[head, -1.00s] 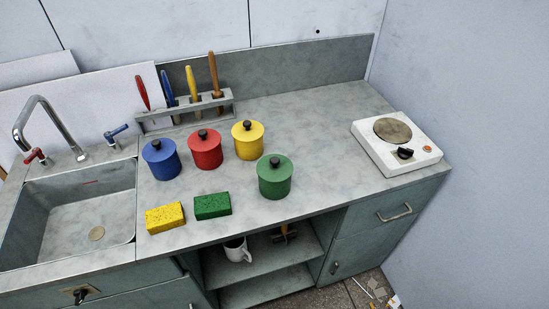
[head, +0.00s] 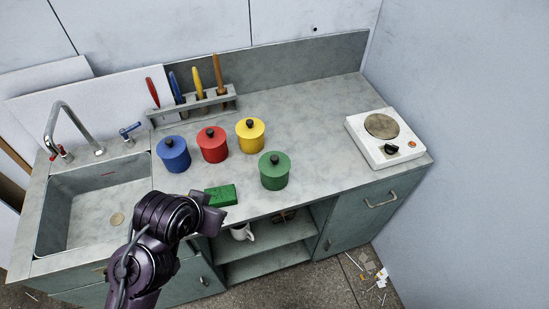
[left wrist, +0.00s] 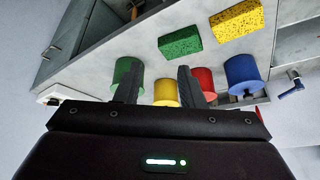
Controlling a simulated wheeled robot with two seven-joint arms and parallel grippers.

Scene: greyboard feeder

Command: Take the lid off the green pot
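The green pot (head: 274,178) stands upright on the grey worktop, right of the other pots and close to the front edge. My right gripper is not in view.
Blue (head: 173,155), red (head: 212,146) and yellow (head: 250,137) lidded pots stand left of and behind the green one. A green sponge (head: 221,195) and a yellow sponge (left wrist: 237,20) lie near the front edge. A hotplate (head: 386,140) stands right; worktop between is clear.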

